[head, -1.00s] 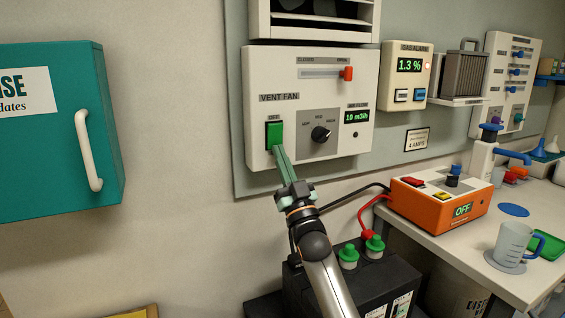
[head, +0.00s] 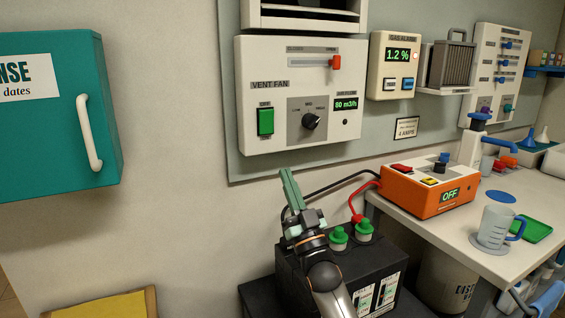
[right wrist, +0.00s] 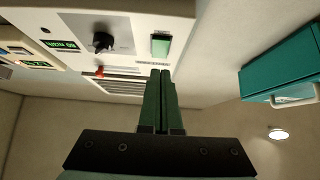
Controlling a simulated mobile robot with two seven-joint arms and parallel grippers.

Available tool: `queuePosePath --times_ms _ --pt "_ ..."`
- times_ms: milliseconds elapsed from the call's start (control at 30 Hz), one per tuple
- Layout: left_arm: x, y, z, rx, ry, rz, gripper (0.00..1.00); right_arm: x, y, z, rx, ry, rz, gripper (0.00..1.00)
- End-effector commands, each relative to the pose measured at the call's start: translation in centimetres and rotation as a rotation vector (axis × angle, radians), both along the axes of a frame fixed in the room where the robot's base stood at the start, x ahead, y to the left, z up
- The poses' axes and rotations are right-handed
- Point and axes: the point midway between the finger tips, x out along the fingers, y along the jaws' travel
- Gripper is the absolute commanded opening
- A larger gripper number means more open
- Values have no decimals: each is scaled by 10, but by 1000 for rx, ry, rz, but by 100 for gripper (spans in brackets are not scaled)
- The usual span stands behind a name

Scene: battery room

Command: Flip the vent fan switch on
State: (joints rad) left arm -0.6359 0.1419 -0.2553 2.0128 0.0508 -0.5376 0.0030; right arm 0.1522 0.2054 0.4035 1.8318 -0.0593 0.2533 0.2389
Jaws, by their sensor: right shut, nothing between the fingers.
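The vent fan panel (head: 262,92) is a white box on the wall with a green rocker switch (head: 265,121) at its lower left. Beside the switch is a black knob (head: 311,121), and the airflow display (head: 346,103) reads 80 m3/h. The switch also shows in the right wrist view (right wrist: 160,46), with the knob (right wrist: 103,41). My right gripper (head: 289,185) is shut and empty, below the panel and apart from the switch. Its green fingers (right wrist: 161,102) lie together in the right wrist view. My left gripper is not in view.
A teal cabinet (head: 60,125) with a white handle hangs at the left. Below my right gripper stands a black battery (head: 330,262) with green caps and cables. An orange charger (head: 428,188) reading OFF and a mug (head: 494,226) are on the bench at the right.

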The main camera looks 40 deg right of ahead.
Motion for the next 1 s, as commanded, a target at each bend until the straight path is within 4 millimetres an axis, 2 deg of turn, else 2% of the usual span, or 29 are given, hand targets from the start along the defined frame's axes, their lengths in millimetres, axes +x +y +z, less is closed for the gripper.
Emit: queuePosePath --times_ms 33,200,867,967,1000 --pt "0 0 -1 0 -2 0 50 -4 2 -7 1 1 1 0" --pt "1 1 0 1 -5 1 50 -12 4 -16 0 -1 1 0" --pt "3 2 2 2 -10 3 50 -13 5 -19 1 4 2 0" --pt "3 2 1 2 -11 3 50 -7 14 -35 7 57 19 0" --pt "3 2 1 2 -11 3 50 -4 22 -49 13 101 32 0"
